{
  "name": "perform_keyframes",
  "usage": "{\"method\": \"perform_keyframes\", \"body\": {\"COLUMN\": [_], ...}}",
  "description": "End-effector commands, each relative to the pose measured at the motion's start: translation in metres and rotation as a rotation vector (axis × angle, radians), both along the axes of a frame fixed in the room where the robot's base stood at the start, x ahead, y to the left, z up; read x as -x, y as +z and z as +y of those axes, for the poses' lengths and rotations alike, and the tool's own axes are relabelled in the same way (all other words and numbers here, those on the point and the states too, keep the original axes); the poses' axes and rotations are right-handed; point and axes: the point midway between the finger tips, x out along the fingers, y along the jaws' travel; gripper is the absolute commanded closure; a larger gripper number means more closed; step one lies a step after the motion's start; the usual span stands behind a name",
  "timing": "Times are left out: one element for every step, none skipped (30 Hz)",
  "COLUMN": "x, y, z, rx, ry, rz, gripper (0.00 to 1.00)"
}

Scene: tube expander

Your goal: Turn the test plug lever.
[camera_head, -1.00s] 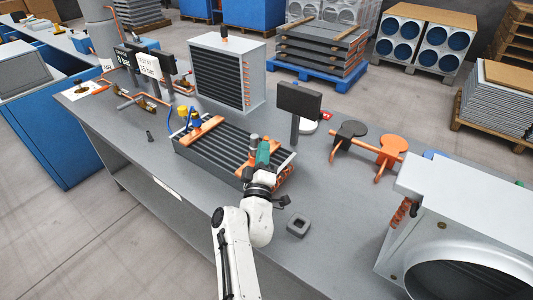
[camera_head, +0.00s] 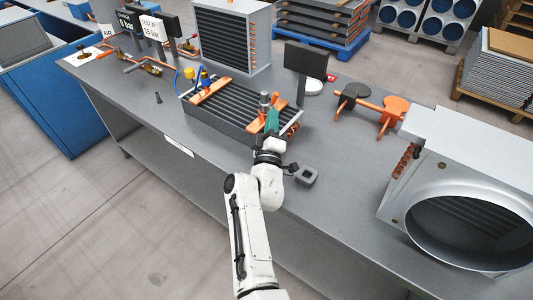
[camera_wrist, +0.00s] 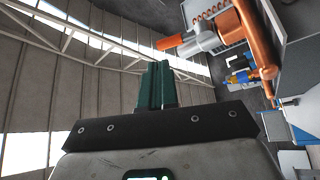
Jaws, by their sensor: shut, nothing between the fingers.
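The finned coil (camera_head: 225,103) lies on the bench with copper headers across it. A grey cylindrical fitting, apparently the test plug (camera_head: 264,99), stands at the coil's right header. In the wrist view the grey plug (camera_wrist: 200,41) sits on a copper pipe (camera_wrist: 257,40), and an orange part (camera_wrist: 172,42), perhaps its lever, sticks out to the left. My gripper (camera_head: 272,120) has green fingers and is beside the plug, over the coil's right end. In the wrist view the gripper's fingers (camera_wrist: 155,84) are together and empty, apart from the orange part. The head view does not show the lever clearly.
A dark display (camera_head: 305,60) on a post stands behind the coil. Copper pipe with round paddles (camera_head: 393,107) and a large grey housing (camera_head: 470,180) are to the right.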

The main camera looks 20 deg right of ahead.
Motion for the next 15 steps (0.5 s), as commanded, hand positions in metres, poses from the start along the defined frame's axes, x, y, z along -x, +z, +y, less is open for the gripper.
{"method": "perform_keyframes", "body": {"x": [0.004, 0.005, 0.008, 0.010, 0.012, 0.014, 0.017, 0.019, 0.022, 0.025, 0.028, 0.032, 0.035, 0.039, 0.043], "y": [-0.001, -0.001, -0.002, -0.002, -0.002, -0.002, -0.003, -0.003, -0.004, -0.005, -0.005, -0.006, -0.007, -0.007, -0.008], "z": [0.001, 0.002, 0.002, 0.003, 0.004, 0.005, 0.006, 0.007, 0.009, 0.010, 0.011, 0.013, 0.015, 0.016, 0.018], "rx": [0.000, 0.000, 0.000, 0.000, 0.001, 0.001, 0.001, 0.002, 0.001, 0.000, 0.000, 0.000, 0.001, 0.001, 0.003], "ry": [-0.001, -0.001, -0.001, -0.001, 0.000, 0.000, 0.000, -0.001, 0.001, 0.000, 0.000, 0.001, 0.001, 0.001, 0.001], "rz": [0.001, 0.001, 0.001, 0.001, 0.001, 0.000, 0.000, 0.001, 0.000, 0.000, 0.000, 0.001, 0.001, 0.000, 0.000], "gripper": [1.00, 1.00, 1.00, 1.00, 1.00, 1.00, 1.00, 1.00, 1.00, 1.00, 1.00, 1.00, 1.00, 1.00, 1.00]}}
